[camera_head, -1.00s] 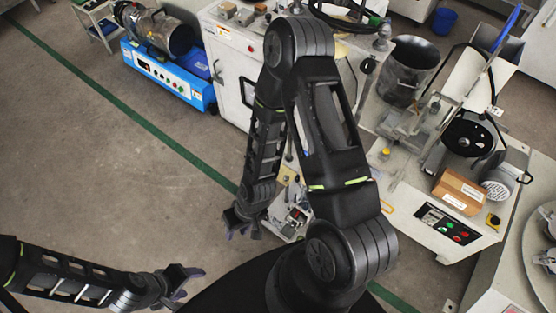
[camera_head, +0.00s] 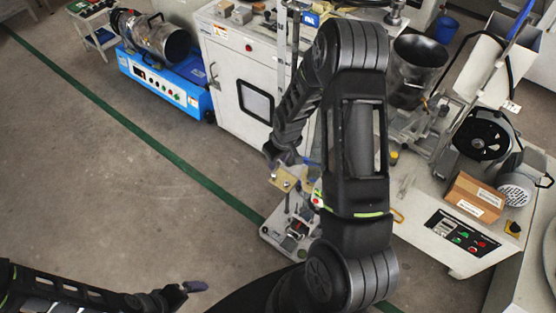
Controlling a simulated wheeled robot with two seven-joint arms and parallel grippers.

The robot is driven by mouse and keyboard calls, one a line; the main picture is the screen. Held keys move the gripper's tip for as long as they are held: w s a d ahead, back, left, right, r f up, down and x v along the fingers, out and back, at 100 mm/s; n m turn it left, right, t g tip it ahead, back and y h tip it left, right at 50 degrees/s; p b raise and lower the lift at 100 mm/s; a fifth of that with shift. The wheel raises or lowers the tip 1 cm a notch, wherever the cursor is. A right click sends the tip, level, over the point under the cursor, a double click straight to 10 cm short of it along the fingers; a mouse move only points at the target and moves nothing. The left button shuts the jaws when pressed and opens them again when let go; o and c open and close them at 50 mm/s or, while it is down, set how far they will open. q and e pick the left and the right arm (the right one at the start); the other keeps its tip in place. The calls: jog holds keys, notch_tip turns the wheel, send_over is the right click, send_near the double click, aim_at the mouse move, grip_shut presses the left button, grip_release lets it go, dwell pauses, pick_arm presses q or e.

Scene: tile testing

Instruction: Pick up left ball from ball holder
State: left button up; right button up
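My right gripper (camera_head: 288,162) hangs at the end of my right arm, just above a small tan plate (camera_head: 284,180) on a floor-standing test device (camera_head: 290,232). Its fingers look spread, with nothing seen between them. Small shiny spots show on the tan plate, which may be the ball holder; separate balls are too small to tell. My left gripper (camera_head: 184,289) is low at the left over bare floor, apart from everything. Its fingers look apart and empty, seen nearly edge-on. My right upper arm covers the area right of the device.
A white cabinet (camera_head: 228,65) stands behind the device. A blue machine with a metal drum (camera_head: 165,80) is at the upper left. A grey bench (camera_head: 425,200) with a cardboard box (camera_head: 473,198) is at the right. The floor at the left is clear.

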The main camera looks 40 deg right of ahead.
aim_at(274, 174)
jog(key=f+b, duration=0.2)
jog(key=f, duration=0.1)
jog(key=w+f+b, duration=0.1)
jog(key=f+b, duration=0.2)
jog(key=w+f+b, duration=0.1)
jog(key=f+b, duration=0.1)
jog(key=f, duration=0.1)
jog(key=shift+f, duration=0.4)
jog(key=shift+r, duration=0.1)
jog(key=shift+b, duration=0.3)
grip_shut()
jog(key=shift+r+p, duration=1.1)
jog(key=shift+r, duration=0.65)
